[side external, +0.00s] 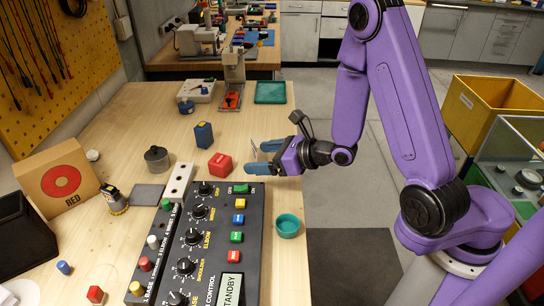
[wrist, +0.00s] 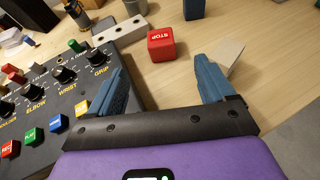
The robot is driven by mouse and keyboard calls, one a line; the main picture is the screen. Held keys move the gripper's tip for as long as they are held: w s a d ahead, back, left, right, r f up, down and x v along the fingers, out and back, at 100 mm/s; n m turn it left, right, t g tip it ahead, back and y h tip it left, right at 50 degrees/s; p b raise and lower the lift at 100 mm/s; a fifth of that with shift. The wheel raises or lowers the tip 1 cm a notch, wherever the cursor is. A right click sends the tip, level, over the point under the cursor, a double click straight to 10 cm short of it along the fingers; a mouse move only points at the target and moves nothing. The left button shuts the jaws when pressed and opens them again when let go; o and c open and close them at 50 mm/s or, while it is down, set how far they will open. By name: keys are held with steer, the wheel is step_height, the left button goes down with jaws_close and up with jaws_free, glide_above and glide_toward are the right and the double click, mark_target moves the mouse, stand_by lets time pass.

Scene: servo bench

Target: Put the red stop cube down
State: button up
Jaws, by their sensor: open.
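The red stop cube (side external: 220,164) stands on the wooden bench, just beyond the far end of the black control panel. It also shows in the wrist view (wrist: 161,46), with white STOP lettering on its top face. My gripper (side external: 256,157) is to the right of the cube in the side view, with its blue fingers pointing left toward it. In the wrist view the fingers (wrist: 162,88) are spread wide with bare bench between them. The cube lies ahead of the fingertips, apart from them. The gripper is open and empty.
The control panel (side external: 263,240) with knobs and coloured buttons lies close beside my gripper. A white block with holes (side external: 178,184), a blue block (side external: 204,135) and a teal bowl (side external: 288,226) stand nearby. A pale block (wrist: 228,55) is by the right finger. Bench beyond the cube is partly clear.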

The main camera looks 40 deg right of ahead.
steer(key=a+n+y, duration=0.1)
steer(key=a, duration=0.1)
steer(key=a+r+n+g+y, duration=0.1)
steer(key=a, duration=0.1)
steer(key=a+r+n+g+y, duration=0.1)
steer(key=a+n, duration=0.1)
steer(key=shift+r+y, duration=0.25)
steer(key=shift+y, duration=0.15)
steer(key=s+a+n+g+y, duration=0.1)
steer(key=a+n, duration=0.1)
steer(key=s+a+r+n+g+y, duration=0.1)
steer(key=n, duration=0.1)
steer(key=s+a+r+n+g+y, duration=0.1)
steer(key=a+n+g, duration=0.1)
steer(key=shift+a+r, duration=0.2)
steer(key=shift+a, duration=0.1)
steer(key=s+r+n+g+h, duration=0.2)
steer(key=s+n+g, duration=0.9)
steer(key=s+n, duration=0.4)
steer(key=s+d+n+t+h, duration=0.2)
steer(key=s+d+n+h, duration=0.2)
steer(key=d+n, duration=0.5)
steer(key=s+d+n+t+h, duration=0.2)
steer(key=s+d+n+h, duration=0.3)
steer(key=d+n, duration=0.4)
steer(key=shift+s+d+r+n+t+h, duration=0.3)
steer(key=shift+d+r+n+h, duration=0.1)
steer(key=shift+r+n, duration=0.1)
